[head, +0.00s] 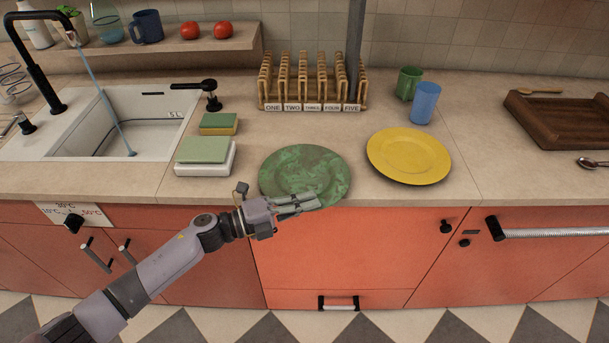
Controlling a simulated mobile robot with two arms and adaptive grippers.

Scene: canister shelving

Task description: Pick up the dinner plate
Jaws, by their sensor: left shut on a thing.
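A green mottled plate (304,165) lies on the counter near its front edge. A yellow plate (408,155) lies to its right, apart from it. My left gripper (305,204) comes from the lower left and is shut on the front rim of the green plate. Its fingers cover a small part of that rim. I cannot tell whether the green plate is lifted off the counter. My right gripper is not in view.
A wooden rack (312,88) with numbered slots stands behind the plates. A green cup (408,82) and a blue cup (424,103) stand behind the yellow plate. Sponges (204,150) and a sink (95,125) with running water are left. A wooden tray (560,120) is right.

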